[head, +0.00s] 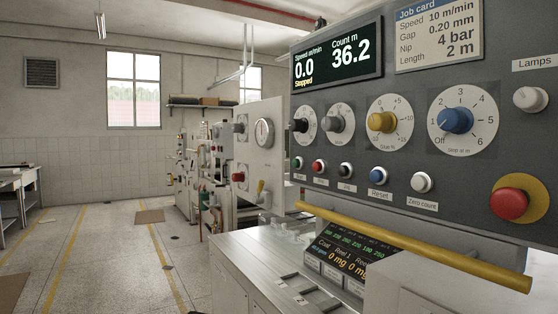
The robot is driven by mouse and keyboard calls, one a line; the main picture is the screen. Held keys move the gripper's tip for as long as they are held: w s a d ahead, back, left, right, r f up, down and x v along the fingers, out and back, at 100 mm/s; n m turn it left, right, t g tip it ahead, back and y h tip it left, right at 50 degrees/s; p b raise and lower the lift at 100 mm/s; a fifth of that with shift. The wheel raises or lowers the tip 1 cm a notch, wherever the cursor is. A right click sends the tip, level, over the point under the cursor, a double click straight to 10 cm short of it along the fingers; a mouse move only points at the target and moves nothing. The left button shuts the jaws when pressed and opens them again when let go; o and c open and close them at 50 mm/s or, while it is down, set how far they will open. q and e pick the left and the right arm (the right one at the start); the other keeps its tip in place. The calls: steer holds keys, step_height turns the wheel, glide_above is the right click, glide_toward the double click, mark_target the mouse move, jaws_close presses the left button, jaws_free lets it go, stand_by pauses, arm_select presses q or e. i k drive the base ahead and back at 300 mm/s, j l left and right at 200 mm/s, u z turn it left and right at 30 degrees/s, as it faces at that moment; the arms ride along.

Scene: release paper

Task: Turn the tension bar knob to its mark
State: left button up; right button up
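A grey control panel (455,150) fills the right of the head view. The black knob's lettering is too small to read. Farther back, a machine has a round white dial (264,133). Neither of my grippers is in view.
A yellow rail (410,244) runs below the panel, above a grey cabinet top (265,265) and a lower display. A red stop button (509,203) and several push buttons sit on the panel. Open floor (110,260) with yellow lines lies left; a bench (18,185) stands at the left edge.

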mark_target(235, 128)
steer(key=i+j, duration=0.1)
steer(key=j, duration=0.25)
steer(key=i+j, duration=0.55)
steer(key=j, duration=0.15)
steer(key=i+j+z, duration=0.1)
steer(key=i+j, duration=0.5)
